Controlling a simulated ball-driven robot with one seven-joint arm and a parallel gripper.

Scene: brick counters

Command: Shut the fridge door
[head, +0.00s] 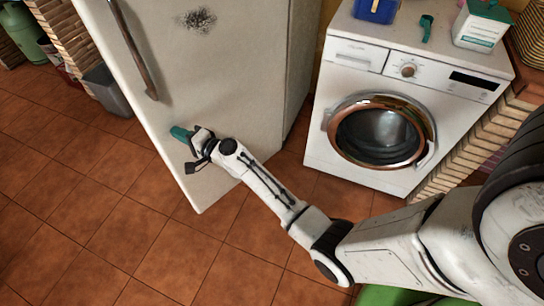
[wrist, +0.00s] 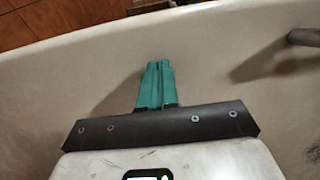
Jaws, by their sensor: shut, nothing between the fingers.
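The fridge door (head: 225,75) is a tall white panel at the left centre of the head view, with a long dark handle (head: 135,55) near its left edge and a black smudge high up. It stands at an angle to the washing machine's front; I cannot tell how wide the gap behind it is. My gripper (head: 180,133) is shut and empty, its teal fingers in front of the door's lower part, below the handle. In the wrist view the shut fingers (wrist: 158,68) point at the pale door surface (wrist: 75,75); I cannot tell whether they touch. The handle (wrist: 305,37) shows at right.
A washing machine (head: 345,80) stands to the right, with a blue container (head: 376,10) and a carton (head: 481,28) on top. A grey bin (head: 107,92) stands at left near brickwork. Tiled floor (head: 90,220) is clear left of the door.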

